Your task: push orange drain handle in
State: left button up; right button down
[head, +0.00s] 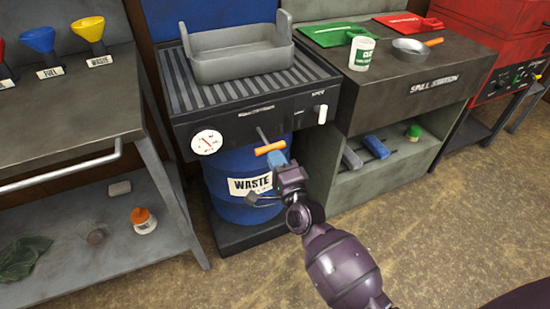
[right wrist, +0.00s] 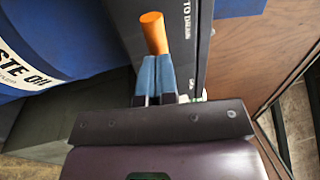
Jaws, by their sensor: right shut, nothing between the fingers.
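The orange drain handle (head: 268,148) is a short crossbar on a thin metal rod that sticks out from the front of the black drain station (head: 240,122), above the blue waste drum. It also shows in the right wrist view (right wrist: 153,34), just beyond my fingertips. My right gripper (head: 277,158) is shut and empty, its blue fingers together at the right end of the handle. In the right wrist view the fingertips (right wrist: 155,58) meet the handle's near end or lie just short of it; I cannot tell whether they touch. My left gripper is not in view.
The blue waste drum (head: 228,190) stands below the handle. A round gauge (head: 207,142) and a white lever (head: 322,114) are on the station's front. A grey pan (head: 238,55) sits on its grated top. The spill station (head: 435,84) stands to the right, with open floor in front.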

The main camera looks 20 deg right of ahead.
aim_at(268, 144)
jog(key=shift+w, duration=0.2)
jog(key=w, duration=0.4)
jog(key=shift+w+a, duration=0.1)
jog(key=shift+w, duration=0.2)
jog(key=shift+w+r, duration=0.1)
jog(key=shift+w, duration=0.1)
jog(key=shift+r, duration=0.2)
jog(key=shift+w+r, duration=0.1)
